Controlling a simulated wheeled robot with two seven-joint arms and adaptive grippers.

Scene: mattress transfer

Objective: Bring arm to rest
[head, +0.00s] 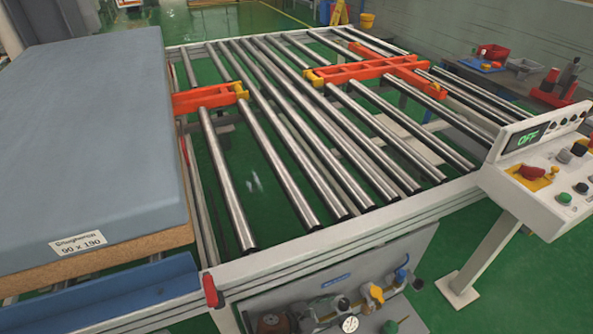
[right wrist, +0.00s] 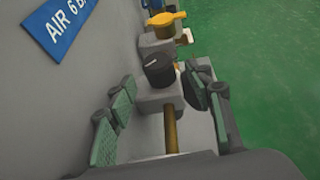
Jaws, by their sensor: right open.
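My right gripper (right wrist: 160,110) shows in the right wrist view with its green-padded fingers spread apart. A black knob (right wrist: 158,70) on a grey fitting appears between the fingers; I cannot tell whether they touch it. A brass-coloured pipe (right wrist: 171,130) runs below the knob. In the head view I cannot clearly make out the right gripper against the fittings at the bottom edge. My left gripper is not in view. A blue-grey mattress (head: 95,140) with a size label lies at the left, beside the roller conveyor (head: 330,248).
Orange carriers (head: 345,72) lie across the rollers. The control panel (head: 545,165) at the right reads OFF. Below the conveyor, a grey air panel carries a yellow valve (head: 376,292) and gauge (head: 349,324). A yellow valve handle (right wrist: 166,19) and blue sign (right wrist: 57,25) show near the right gripper.

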